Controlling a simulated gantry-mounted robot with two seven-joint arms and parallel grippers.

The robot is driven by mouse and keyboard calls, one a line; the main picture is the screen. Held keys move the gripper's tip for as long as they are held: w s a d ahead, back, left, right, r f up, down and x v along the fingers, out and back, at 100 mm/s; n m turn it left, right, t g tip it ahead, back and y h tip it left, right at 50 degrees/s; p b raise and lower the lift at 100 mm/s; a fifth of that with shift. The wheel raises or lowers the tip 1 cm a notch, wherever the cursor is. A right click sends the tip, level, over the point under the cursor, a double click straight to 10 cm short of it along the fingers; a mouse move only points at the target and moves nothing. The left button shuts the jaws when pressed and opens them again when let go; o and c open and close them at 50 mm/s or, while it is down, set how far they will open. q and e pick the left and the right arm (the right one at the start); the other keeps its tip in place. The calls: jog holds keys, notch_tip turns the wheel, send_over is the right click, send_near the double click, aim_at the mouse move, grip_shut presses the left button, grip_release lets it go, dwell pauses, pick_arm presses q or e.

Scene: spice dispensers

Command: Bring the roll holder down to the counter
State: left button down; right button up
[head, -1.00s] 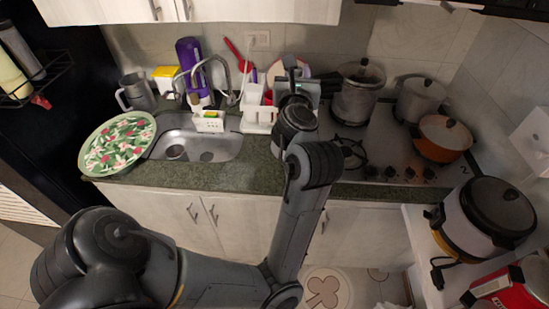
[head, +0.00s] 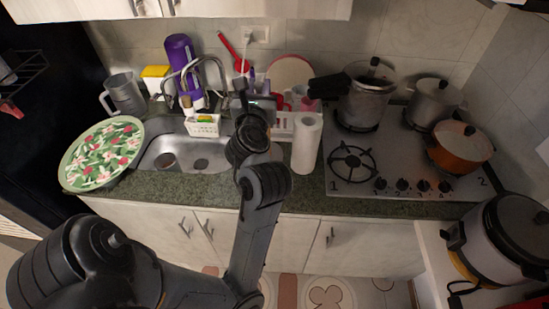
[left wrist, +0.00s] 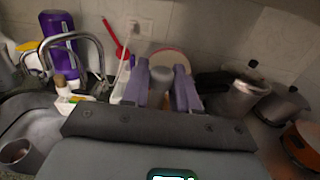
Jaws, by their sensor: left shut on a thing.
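The roll holder shows as a white paper roll (head: 307,140), upright by the left edge of the stove in the head view. It appears to stand on the counter (head: 205,186). My left gripper (head: 259,85) is left of the roll and farther back, with its wrist in front of the dish rack. In the left wrist view its two purple fingers (left wrist: 166,88) close on a pale grey rounded thing (left wrist: 161,74). I cannot tell whether that thing belongs to the roll holder. My right gripper is not in view.
The sink (head: 190,152) and a floral tray (head: 103,153) lie to the left. The stove (head: 405,165), with several pots, is right of the roll. A dish rack (head: 281,126) and a purple bottle (head: 183,65) stand behind. Cabinets hang above.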

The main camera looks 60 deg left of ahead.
pick_arm(q)
jog(key=shift+w+a+f, duration=0.1)
jog(key=shift+a+f, duration=0.05)
jog(key=shift+f, duration=0.25)
notch_tip(320, 180, down, 9)
jog(key=shift+p, duration=0.3)
jog(key=shift+f, duration=0.15)
jog(key=c, duration=0.9)
grip_release()
jog(key=shift+o, duration=0.2)
